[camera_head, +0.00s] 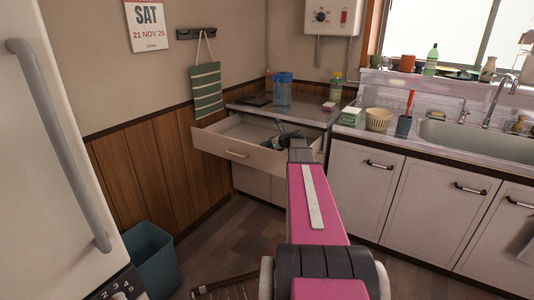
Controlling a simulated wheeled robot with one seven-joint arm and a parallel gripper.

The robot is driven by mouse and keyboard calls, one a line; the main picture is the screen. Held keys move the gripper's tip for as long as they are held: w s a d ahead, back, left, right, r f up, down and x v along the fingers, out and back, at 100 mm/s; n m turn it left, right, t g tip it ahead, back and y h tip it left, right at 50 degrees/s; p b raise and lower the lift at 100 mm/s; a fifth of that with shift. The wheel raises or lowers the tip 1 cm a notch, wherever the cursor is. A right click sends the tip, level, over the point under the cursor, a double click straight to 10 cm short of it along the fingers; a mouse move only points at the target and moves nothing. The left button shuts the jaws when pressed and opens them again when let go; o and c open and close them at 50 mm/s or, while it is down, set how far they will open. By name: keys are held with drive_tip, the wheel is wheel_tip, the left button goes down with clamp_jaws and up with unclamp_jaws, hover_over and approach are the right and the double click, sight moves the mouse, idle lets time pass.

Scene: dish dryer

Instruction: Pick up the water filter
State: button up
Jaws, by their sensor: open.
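A clear jug with a blue lid (282,92), which looks like the water filter, stands upright on the metal counter (247,107) in the back corner. My gripper (281,136) is at the far end of my pink arm, over the open drawer, lower and nearer than the jug. It is apart from the jug and open. My own arm hides part of the gripper, so its fingertips show only in part.
The white drawer (238,154) is pulled out below the counter. A dark flat item (254,100) lies left of the jug; a pink-and-white sponge (329,106) and a yellowish bottle (336,86) stand right. A basket (379,119) and sink (470,138) are farther right.

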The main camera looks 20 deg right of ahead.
drive_tip(key=shift+w+a+f, duration=0.25)
drive_tip(key=shift+w, duration=0.2)
drive_tip(key=c, duration=1)
drive_tip(key=shift+c, duration=0.2)
